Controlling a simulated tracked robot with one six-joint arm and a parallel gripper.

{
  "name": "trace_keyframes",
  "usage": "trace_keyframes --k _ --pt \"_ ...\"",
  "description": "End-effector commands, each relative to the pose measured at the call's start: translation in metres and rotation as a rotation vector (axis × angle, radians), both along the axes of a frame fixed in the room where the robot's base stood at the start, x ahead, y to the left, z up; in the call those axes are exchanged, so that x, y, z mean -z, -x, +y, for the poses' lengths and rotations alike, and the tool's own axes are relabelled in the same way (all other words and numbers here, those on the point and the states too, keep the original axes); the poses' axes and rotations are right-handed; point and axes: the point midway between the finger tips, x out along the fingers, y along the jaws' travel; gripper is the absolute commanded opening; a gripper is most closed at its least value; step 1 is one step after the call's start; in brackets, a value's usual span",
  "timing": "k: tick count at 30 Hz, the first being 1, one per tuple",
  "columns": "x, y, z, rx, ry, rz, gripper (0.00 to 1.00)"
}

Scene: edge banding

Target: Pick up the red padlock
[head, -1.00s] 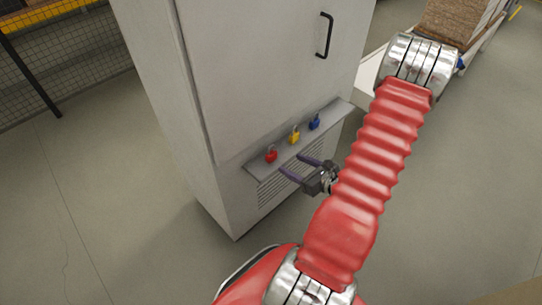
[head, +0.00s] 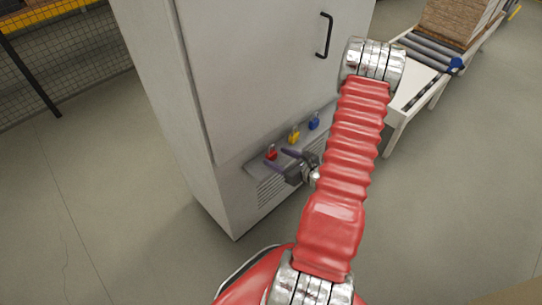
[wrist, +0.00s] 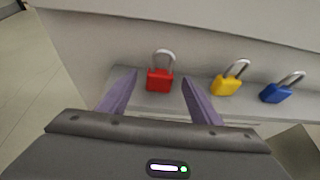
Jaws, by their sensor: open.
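The red padlock (head: 271,153) stands at the left end of a narrow grey shelf (head: 256,169) on the front of a tall cabinet. In the wrist view the red padlock (wrist: 160,79) has its silver shackle up and shows between my two purple fingers, a little beyond their tips. My gripper (head: 274,161) is open and empty, close in front of the shelf. In the wrist view my gripper (wrist: 159,78) has one finger to each side of the padlock. I cannot tell exactly how much gap is left.
A yellow padlock (wrist: 227,85) and a blue padlock (wrist: 277,93) stand to the right on the same shelf. The grey cabinet (head: 270,70) rises behind it. A roller conveyor (head: 430,50) stands at the back right. The floor left of the cabinet is clear.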

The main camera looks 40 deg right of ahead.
Motion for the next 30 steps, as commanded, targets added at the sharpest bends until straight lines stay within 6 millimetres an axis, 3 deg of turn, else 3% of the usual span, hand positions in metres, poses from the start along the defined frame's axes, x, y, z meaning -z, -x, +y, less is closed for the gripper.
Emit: trace_keyframes --k 12,24,30 --pt "0.002 -0.004 0.000 -0.002 0.000 0.000 0.58" --pt "0.021 -0.044 0.000 -0.003 0.000 0.001 0.58" --pt "0.023 -0.050 0.000 -0.001 0.001 0.000 0.58"
